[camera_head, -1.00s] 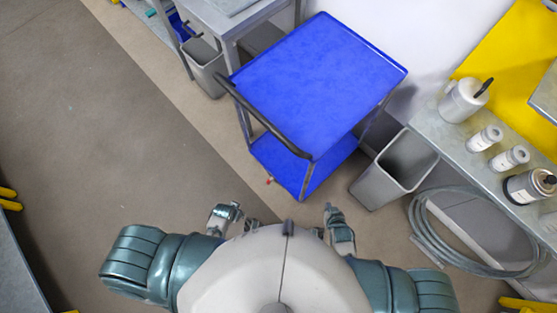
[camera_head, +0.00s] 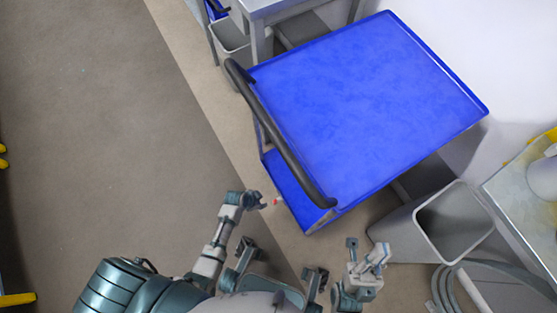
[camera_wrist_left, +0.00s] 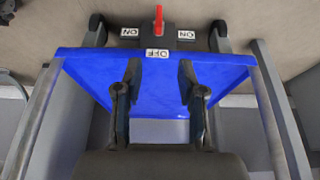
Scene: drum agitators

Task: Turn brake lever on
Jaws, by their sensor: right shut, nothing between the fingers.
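The brake lever (camera_wrist_left: 158,18) is a small red handle low on the blue cart, in the left wrist view. It stands in the middle, in line with the OFF label (camera_wrist_left: 157,53), between two ON labels (camera_wrist_left: 131,32) (camera_wrist_left: 186,34). In the head view the lever is a tiny red spot (camera_head: 275,200). My left gripper (camera_head: 252,200) is just left of it in that view. In the left wrist view its two fingers (camera_wrist_left: 160,90) are apart with nothing between them. My right gripper (camera_head: 366,255) is shut and empty, right of the cart's near corner.
The blue cart (camera_head: 365,95) has a dark push handle (camera_head: 280,135) on its near left side. A grey bin (camera_head: 450,222) stands right of it, and another bin (camera_head: 231,40) behind. A bench (camera_head: 510,205) is at the right.

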